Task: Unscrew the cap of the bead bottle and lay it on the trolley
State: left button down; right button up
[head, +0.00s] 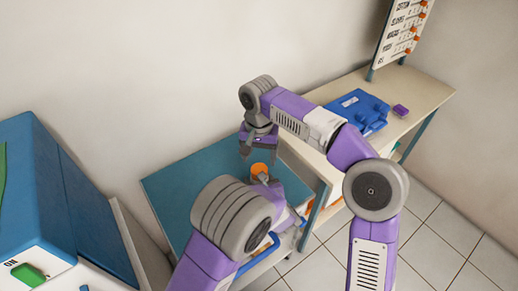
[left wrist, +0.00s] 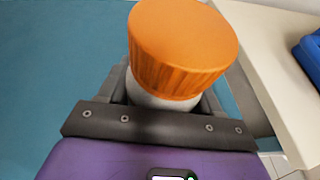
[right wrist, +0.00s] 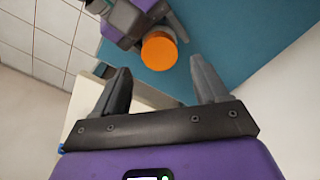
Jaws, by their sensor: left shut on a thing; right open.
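The bead bottle has an orange ribbed cap (left wrist: 180,48) on top of a pale body (left wrist: 152,98). In the left wrist view my left gripper (left wrist: 165,100) is shut around the body below the cap. The cap also shows in the head view (head: 259,169) above the teal trolley top (head: 180,185). My right gripper (right wrist: 160,85) is open and empty. It hangs above and behind the bottle in the head view (head: 258,150), apart from the cap (right wrist: 159,51). Most of the bottle body is hidden by my left arm and gripper.
A pale bench (head: 424,88) against the wall holds a blue case (head: 352,107) and a small purple object (head: 400,110). A blue box-like unit (head: 70,190) stands at the left. The left part of the trolley top is bare.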

aim_at(259, 169)
jog(key=shift+f, duration=2.8)
jog(key=shift+c, duration=0.4)
jog(key=c, duration=1)
jog(key=n, duration=0.6)
jog(key=shift+r+n, duration=0.1)
jog(key=shift+n, duration=0.2)
jog(key=n, duration=0.6)
jog(key=shift+n, duration=0.4)
jog(key=o, duration=1.1)
jog(key=shift+o, duration=0.2)
